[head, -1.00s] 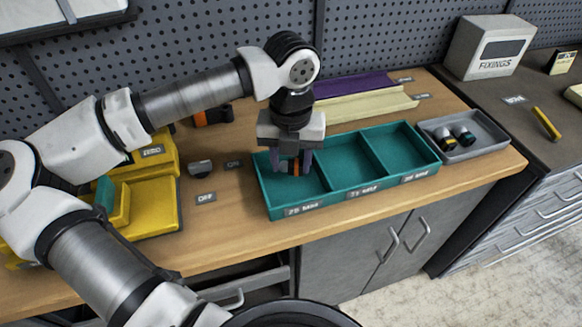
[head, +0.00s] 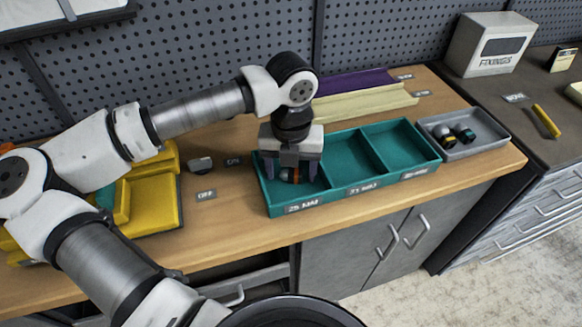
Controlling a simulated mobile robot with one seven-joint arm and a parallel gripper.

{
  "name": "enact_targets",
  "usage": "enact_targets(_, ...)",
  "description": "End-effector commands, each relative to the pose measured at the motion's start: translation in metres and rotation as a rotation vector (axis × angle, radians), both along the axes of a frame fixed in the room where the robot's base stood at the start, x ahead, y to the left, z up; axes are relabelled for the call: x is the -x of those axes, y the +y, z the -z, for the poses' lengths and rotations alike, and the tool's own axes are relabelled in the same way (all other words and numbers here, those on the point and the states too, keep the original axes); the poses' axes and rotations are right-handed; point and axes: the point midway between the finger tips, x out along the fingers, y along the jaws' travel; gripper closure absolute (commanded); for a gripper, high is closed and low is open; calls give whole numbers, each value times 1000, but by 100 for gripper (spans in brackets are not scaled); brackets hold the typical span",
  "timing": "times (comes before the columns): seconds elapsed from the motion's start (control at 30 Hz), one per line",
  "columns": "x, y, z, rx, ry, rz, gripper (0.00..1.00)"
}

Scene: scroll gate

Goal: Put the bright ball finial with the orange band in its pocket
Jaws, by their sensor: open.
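The teal tray (head: 345,190) has three compartments, with the left one labelled 25 mm. My gripper (head: 293,179) points down into this left compartment, its fingers apart. The finial with the orange band (head: 291,176) shows as a small orange and dark patch between the fingers, low in the left compartment. The gripper hides most of it, and I cannot tell whether it touches the tray floor. The middle and right compartments look empty.
A grey tray (head: 487,149) at the right holds other finials (head: 464,133). A yellow fixture (head: 155,200) stands at the left, and cream (head: 365,104) and purple channels lie behind the teal tray. ON and OFF labels (head: 206,195) mark the bench.

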Motion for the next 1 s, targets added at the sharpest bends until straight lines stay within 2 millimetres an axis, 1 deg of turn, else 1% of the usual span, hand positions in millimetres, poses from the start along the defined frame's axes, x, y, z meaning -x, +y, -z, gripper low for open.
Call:
enact_targets(0.13, 0, 0, -1, 0, 0, 0, 35)
enact_targets(0.27, 0, 0, -7, 0, -1, -1, 35)
enact_targets(0.37, -1, 0, -22, -2, -4, -1, 35)
enact_targets(0.6, -1, 0, -76, -2, -3, -2, 35)
enact_targets(0.7, 0, 0, -95, -1, -3, 0, 35)
enact_targets(0.83, 0, 0, -113, -1, -2, -1, 35)
enact_targets(1.0, 0, 0, -122, 0, 0, 0, 35)
